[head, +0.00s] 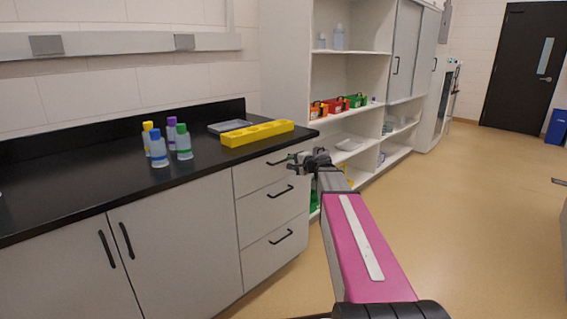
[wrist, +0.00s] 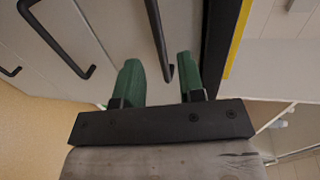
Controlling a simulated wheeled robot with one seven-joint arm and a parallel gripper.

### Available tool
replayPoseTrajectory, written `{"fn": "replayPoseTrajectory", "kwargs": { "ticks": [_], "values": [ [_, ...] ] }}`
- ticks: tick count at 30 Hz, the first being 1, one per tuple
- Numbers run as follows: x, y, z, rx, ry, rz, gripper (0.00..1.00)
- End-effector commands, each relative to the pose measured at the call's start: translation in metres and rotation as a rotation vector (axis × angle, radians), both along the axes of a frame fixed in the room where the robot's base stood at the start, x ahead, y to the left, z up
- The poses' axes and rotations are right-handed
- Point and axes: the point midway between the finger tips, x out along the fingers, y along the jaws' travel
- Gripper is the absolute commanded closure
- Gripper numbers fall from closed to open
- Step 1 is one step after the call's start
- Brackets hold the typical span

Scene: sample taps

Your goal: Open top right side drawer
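The top right drawer (head: 258,170) is the uppermost of three light grey drawers under the black counter, and it looks shut. Its black bar handle (head: 277,162) is partly behind my gripper in the head view. My gripper (head: 298,160) is at the right end of this handle. In the wrist view the two green fingers of my gripper (wrist: 157,80) are apart, with the handle (wrist: 156,30) showing between them, closer to the right finger. I cannot tell whether a finger touches it.
The middle handle (head: 281,192) and bottom handle (head: 282,237) are below. A yellow rack (head: 258,133) and several capped bottles stand on the black countertop (head: 80,185). Open shelves (head: 350,52) stand behind my arm.

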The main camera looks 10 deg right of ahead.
Motion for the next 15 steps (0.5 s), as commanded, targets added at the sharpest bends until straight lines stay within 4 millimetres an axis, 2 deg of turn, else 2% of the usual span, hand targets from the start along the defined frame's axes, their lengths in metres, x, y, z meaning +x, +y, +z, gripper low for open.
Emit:
{"fn": "replayPoseTrajectory", "kwargs": {
  "ticks": [1,6,15],
  "values": [
    [0.011,0.006,-0.003,0.0,0.0,0.002,0.64],
    [0.031,0.021,-0.008,0.0,0.001,0.002,0.64],
    [0.046,0.033,-0.012,-0.001,0.0,0.001,0.64]
  ]
}}
